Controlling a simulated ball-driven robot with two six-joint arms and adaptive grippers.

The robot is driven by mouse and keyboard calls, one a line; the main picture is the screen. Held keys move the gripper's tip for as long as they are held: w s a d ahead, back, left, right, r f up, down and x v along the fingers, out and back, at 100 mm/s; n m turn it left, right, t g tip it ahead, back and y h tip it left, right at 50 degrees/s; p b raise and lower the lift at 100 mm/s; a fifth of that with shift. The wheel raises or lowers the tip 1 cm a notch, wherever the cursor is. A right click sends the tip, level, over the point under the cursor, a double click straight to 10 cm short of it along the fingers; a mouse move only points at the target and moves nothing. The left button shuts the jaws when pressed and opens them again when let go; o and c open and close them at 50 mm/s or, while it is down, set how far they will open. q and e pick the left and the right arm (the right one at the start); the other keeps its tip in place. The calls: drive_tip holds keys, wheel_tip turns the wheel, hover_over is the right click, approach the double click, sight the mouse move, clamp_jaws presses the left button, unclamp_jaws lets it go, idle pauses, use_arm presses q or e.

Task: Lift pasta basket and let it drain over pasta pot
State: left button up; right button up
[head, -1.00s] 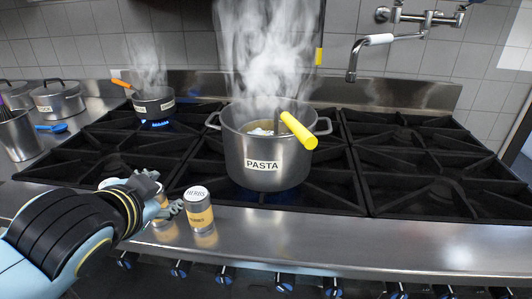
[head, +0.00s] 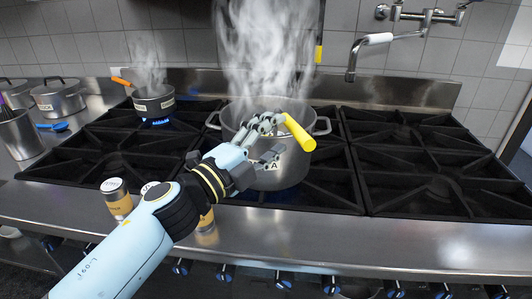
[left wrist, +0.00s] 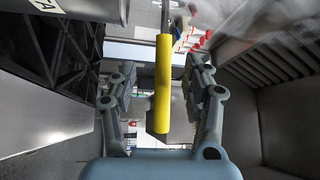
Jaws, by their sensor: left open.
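The large steel pasta pot (head: 290,167) stands on the middle of the stove and steams. The pasta basket's yellow handle (head: 299,132) sticks out over the pot's front right rim. The rest of the basket is hidden by my gripper, the pot wall and steam. My left gripper (head: 272,140) is open in front of the pot, just left of the handle. In the left wrist view the yellow handle (left wrist: 162,85) lies between the two open fingers of my left gripper (left wrist: 162,90); I cannot tell whether they touch it. My right gripper is not in view.
A smaller steaming pot (head: 154,105) with an orange handle sits on a lit burner at the back left. Shakers (head: 117,200) stand on the front ledge, partly behind my arm. A faucet (head: 365,45) hangs at the back right. The right burners are clear.

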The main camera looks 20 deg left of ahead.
sight(290, 121)
use_arm(q)
drive_tip(key=p+x, duration=0.1)
drive_tip(key=x, duration=0.4)
drive_tip(key=shift+w+d+r, duration=0.1)
drive_tip(key=shift+w+r, duration=0.1)
drive_tip(key=shift+w, duration=0.1)
drive_tip(key=shift+s, duration=0.1)
drive_tip(key=shift+c, duration=0.8)
clamp_jaws()
